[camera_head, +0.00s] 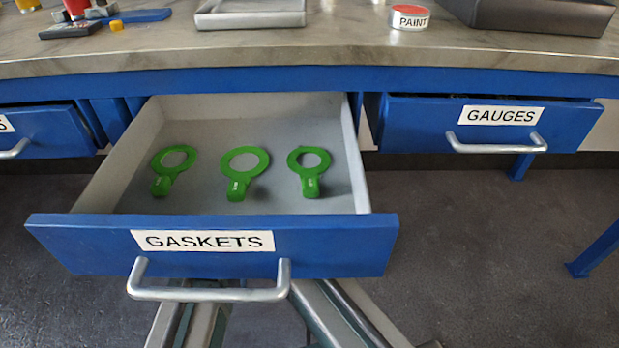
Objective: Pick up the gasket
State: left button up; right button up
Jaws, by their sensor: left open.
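Three green ring-shaped gaskets with tabs lie flat in the open drawer: the left gasket (161,186), the middle gasket (237,187) and the right gasket (310,186). They lie apart from each other, with their tabs toward the drawer front. The drawer (90,232) has a blue front with a GASKETS label (204,240) and a metal handle (208,294). No gripper fingers can be made out in the head view; metal parts show below the drawer front, partly hidden by it. Nothing touches the gaskets.
A GAUGES drawer (488,130) at the right and another blue drawer (45,140) at the left look nearly shut. On the worktop (340,50) are a grey tray (250,20), a PAINT tin (409,19), a dark tray (545,18) and small items at the left.

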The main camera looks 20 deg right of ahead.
aim_at(161, 186)
jog(key=k, duration=1)
